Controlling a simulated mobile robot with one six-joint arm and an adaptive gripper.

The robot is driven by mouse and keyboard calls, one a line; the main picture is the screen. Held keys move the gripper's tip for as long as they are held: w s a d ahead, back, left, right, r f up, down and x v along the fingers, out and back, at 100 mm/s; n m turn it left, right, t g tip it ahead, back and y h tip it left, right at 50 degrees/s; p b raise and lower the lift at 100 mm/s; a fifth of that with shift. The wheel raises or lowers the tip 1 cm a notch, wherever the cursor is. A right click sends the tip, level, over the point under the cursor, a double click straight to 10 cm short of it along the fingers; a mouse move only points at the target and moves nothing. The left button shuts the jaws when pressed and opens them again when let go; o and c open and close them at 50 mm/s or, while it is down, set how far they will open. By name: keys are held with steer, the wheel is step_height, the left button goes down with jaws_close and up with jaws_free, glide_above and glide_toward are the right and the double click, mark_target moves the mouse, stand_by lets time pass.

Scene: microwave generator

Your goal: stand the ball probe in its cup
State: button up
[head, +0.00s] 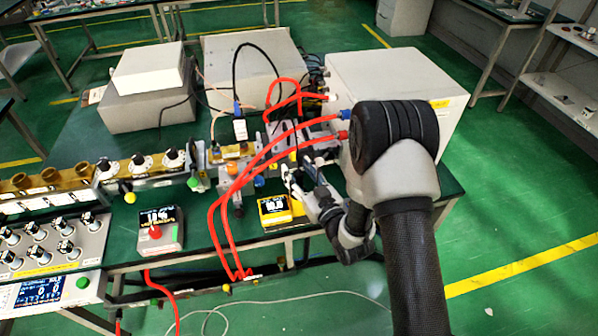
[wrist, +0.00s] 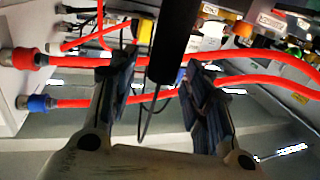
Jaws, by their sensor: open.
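My gripper (head: 306,188) is at the front right of the bench, beside the yellow meter. In the wrist view my gripper (wrist: 155,75) has its two dark fingers apart. A black rod-like thing (wrist: 174,42) shows between or beyond the fingers; I cannot tell whether it is the ball probe, and no grip on it shows. A small yellow ball (head: 130,198) and a green ball (head: 194,184) show at the front of the left-hand apparatus; I cannot tell whether either belongs to the probe. I cannot pick out the probe's cup for certain.
Thick red cables (head: 232,190) loop near my gripper and also cross behind its fingers in the wrist view (wrist: 150,97). A large white box (head: 385,85) stands behind my arm.

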steer(key=v, duration=1.2)
steer(key=w+d+r+n+g+h, duration=0.1)
steer(key=w+d+r+g+h, duration=0.2)
steer(key=w+r+h, duration=0.15)
steer(key=s+d+r+m+g+h, duration=0.2)
steer(key=s+d+r+m+h, duration=0.15)
steer(key=d+r, duration=0.35)
steer(key=s+r+m+g, duration=0.2)
steer(key=s+r, duration=0.1)
steer(key=s, duration=0.9)
steer(key=s+r+m+g+h, duration=0.1)
steer(key=s+r+g, duration=0.2)
steer(key=s, duration=0.9)
steer(key=shift+s+d+r+m+g, duration=0.2)
steer(key=shift+r+m+g, duration=0.15)
steer(key=shift+r, duration=0.4)
steer(key=shift+c, duration=0.4)
